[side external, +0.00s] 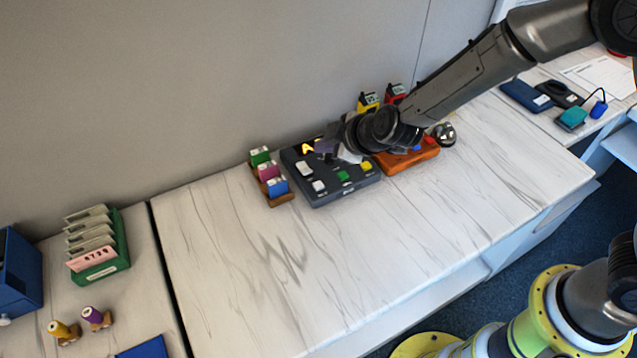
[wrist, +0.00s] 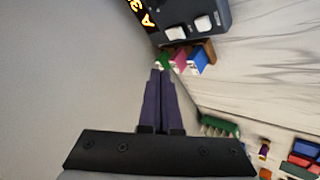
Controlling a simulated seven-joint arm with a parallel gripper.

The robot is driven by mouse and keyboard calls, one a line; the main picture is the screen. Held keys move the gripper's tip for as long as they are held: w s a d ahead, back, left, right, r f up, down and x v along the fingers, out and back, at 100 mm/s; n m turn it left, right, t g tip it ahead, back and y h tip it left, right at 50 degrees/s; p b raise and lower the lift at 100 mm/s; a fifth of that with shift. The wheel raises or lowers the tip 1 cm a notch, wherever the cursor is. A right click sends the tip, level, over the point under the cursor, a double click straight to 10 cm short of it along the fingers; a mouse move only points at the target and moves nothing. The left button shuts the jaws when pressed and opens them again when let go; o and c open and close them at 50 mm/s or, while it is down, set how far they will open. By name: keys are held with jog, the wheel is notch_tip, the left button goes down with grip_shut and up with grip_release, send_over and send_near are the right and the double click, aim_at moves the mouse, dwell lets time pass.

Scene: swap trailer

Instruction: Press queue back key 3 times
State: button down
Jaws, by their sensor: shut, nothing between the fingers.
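A dark grey console (side external: 330,195) with an amber-lit display (side external: 307,147) lies on the marbled counter near the wall. Its keys include a white key (side external: 304,169), a second white key (side external: 319,186), a green key (side external: 343,175) and a yellow key (side external: 366,166). Key labels are too small to read, so I cannot tell which is queue back. My gripper (side external: 328,148) appears over the console's back part, partly hiding it. In the wrist view, my gripper (wrist: 161,72) is shut and empty; the console (wrist: 208,8) and two white keys (wrist: 176,32) show beyond the fingertips.
A brown rack (side external: 281,200) with green, pink and blue pieces stands left of the console. An orange box (side external: 408,162) sits at its right, near a silver dome (side external: 444,134). A green card holder (side external: 115,262) is at far left. The front counter is clear.

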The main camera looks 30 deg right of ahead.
send_near(317, 181)
jog(key=shift+w+a+f, duration=0.2)
jog(key=shift+w+f, duration=0.25)
jog(key=shift+w, duration=0.35)
jog(key=shift+w+a+f, duration=0.15)
jog(key=shift+w+f, duration=0.3)
jog(key=shift+w, duration=0.35)
jog(key=shift+w+a+f, duration=0.2)
jog(key=shift+w+f, duration=0.3)
jog(key=shift+w, duration=0.3)
jog(key=shift+f, duration=0.1)
jog(key=shift+f, duration=0.3)
jog(key=shift+f, duration=0.6)
dwell(0.8)
jog(key=shift+r, duration=1)
jog(key=shift+r, duration=2.5)
